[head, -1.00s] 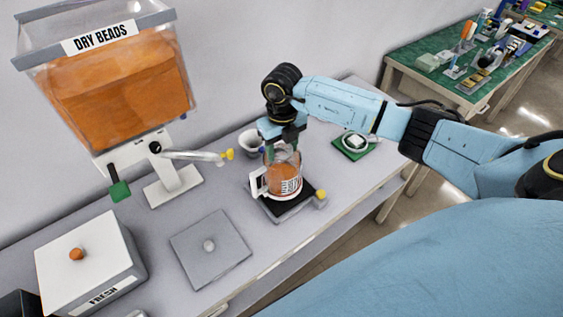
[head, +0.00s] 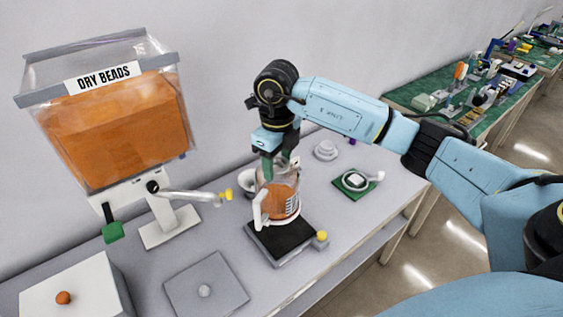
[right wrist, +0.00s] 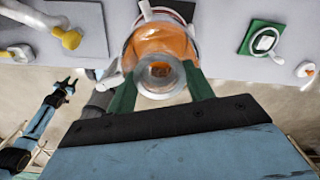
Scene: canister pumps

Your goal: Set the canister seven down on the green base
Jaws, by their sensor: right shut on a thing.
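The canister (head: 280,198), clear with orange beads, a white handle and a printed label, is upright in my right gripper (head: 281,165). Its number cannot be read. The green fingers are shut around its upper part, and its open mouth shows in the right wrist view (right wrist: 160,73). It is over the black pad (head: 284,238), seemingly a little above it. The green base (head: 342,188), with a white round fitting, lies to the right and is clear of the canister. Part of what seems my left gripper (right wrist: 66,88) shows in the right wrist view, too small to judge.
The dry beads hopper (head: 115,130) with its spout stands at the left. A white cup (head: 246,180) is behind the canister. A white round piece (head: 325,150) sits behind the green base. A yellow knob (head: 321,236) is at the pad's corner. Grey table lies free between pad and green base.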

